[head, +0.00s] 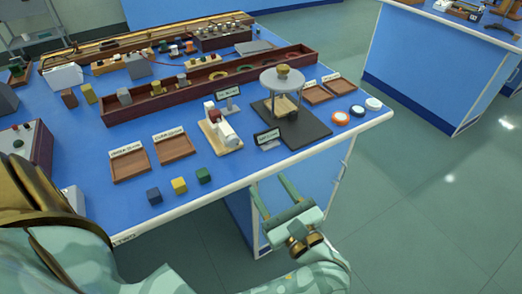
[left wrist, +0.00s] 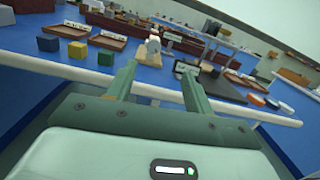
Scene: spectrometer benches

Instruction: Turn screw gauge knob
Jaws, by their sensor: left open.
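The screw gauge (head: 221,130) stands on a light wooden base near the front edge of the blue bench. It has a white cylindrical knob (head: 227,134) and a small red part. In the left wrist view the gauge (left wrist: 152,48) shows just beyond the fingertips, between them. My left gripper (head: 272,188) is open and empty. It is in front of the bench's front edge, to the lower right of the gauge and apart from it. Its two fingers also show in the left wrist view (left wrist: 160,72), pointing at the bench. My right gripper is not in view.
A round-topped stand (head: 283,80) on a dark board is right of the gauge, with a small sign (head: 267,137) between. Wooden trays (head: 130,164) and small cubes (head: 179,186) lie left. A long wooden trough (head: 150,105) runs behind.

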